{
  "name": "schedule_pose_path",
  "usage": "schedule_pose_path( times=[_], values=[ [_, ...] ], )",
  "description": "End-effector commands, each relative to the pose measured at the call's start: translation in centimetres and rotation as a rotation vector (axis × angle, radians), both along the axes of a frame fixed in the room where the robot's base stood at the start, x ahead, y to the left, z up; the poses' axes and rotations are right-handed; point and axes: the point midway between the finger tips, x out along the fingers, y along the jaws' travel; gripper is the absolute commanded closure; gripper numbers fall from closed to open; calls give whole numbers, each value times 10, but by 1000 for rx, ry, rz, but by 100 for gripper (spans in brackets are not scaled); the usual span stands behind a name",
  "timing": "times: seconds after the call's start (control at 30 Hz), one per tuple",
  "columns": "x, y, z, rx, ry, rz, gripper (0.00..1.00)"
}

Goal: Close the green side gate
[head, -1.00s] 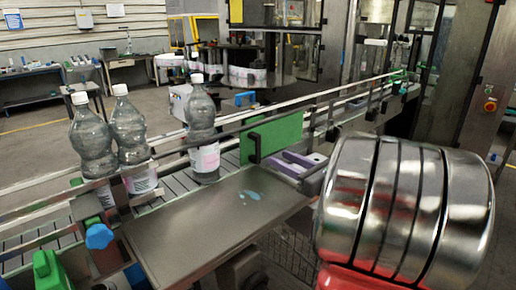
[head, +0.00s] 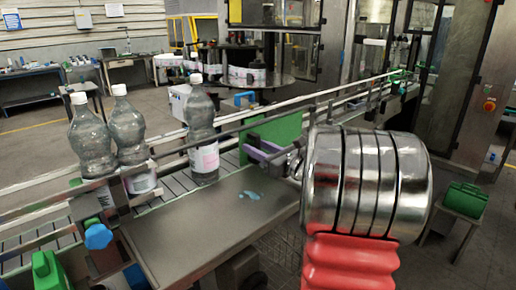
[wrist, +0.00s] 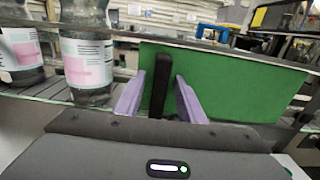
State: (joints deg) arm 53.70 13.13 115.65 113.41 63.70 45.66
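The green side gate (head: 282,130) is an upright panel at the conveyor's near rail, right of the nearest bottle. It fills much of the wrist view (wrist: 240,88), with a dark upright handle (wrist: 160,85) on its face. My gripper (head: 258,152) is at the gate, its purple fingers pointing at the panel. In the wrist view my gripper (wrist: 160,99) is open, with one finger on each side of the handle and a small gap on both sides. In the head view the fingers hide the handle and the gate's lower part.
A clear bottle with a pink label (head: 202,135) stands on the conveyor just left of the gate. Two more bottles (head: 92,140) stand further left behind a rail. A flat grey metal plate (head: 200,225) lies in front, bare except for a blue-white mark.

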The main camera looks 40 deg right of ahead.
Motion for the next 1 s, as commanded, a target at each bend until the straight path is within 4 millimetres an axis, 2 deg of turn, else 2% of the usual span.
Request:
schedule_pose_path(
  times=[0.17,0.67,1.0],
  values=[
    [0,0,0,0,0,0,64],
    [0,1,0,0,0,1,99],
    [0,1,0,0,0,1,100]
  ],
)
